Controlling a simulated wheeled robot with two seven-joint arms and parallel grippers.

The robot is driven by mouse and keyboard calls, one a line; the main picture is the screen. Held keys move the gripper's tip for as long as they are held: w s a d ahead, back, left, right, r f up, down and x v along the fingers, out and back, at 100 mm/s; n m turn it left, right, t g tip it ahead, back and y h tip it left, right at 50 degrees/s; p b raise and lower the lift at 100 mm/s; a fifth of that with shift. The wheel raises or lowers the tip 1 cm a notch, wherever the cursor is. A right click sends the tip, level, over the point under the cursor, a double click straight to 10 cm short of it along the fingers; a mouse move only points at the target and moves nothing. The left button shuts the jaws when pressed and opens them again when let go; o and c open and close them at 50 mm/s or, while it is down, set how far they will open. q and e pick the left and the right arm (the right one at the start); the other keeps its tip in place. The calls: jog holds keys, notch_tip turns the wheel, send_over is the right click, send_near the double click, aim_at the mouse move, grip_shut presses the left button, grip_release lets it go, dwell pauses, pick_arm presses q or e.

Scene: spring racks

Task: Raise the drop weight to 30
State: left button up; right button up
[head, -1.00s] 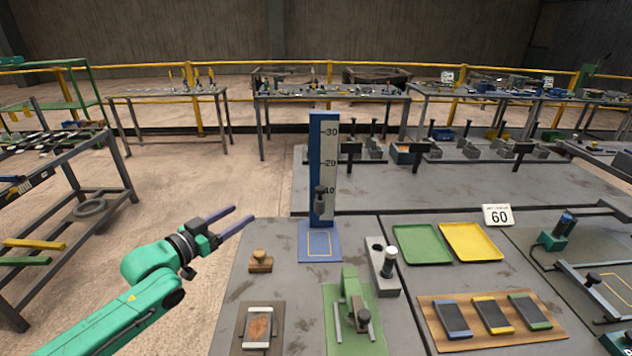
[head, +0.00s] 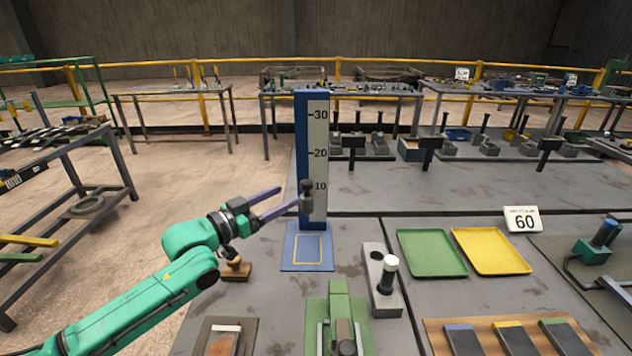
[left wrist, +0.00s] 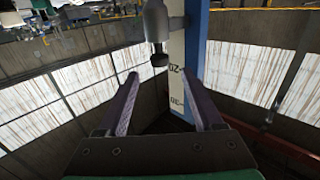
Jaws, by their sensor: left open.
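The drop weight (head: 306,200) is a dark grey cylinder with a narrower neck and a knob on top. It sits low on the blue upright post (head: 301,150), in front of the white scale (head: 318,145), a little below the 10 mark. My left gripper (head: 288,198) is open, its two purple fingers pointing at the weight from the left. In the left wrist view, where the scale appears upside down, the weight (left wrist: 156,22) and its knob lie ahead between the open fingertips (left wrist: 164,80). My right gripper is out of view.
The post stands on a blue base plate (head: 289,258) with a yellow outline. A wooden stamp (head: 236,270) is under my left wrist. A grey block with a white-capped plunger (head: 390,268), a green fixture (head: 338,292) and green and yellow trays (head: 432,252) are to the right.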

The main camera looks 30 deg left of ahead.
aim_at(307, 193)
pick_arm(q)
jog(key=p+x, duration=0.2)
jog(key=x, duration=0.9)
jog(key=shift+w, duration=0.25)
jog(key=shift+d, duration=0.1)
grip_shut()
dwell(0.8)
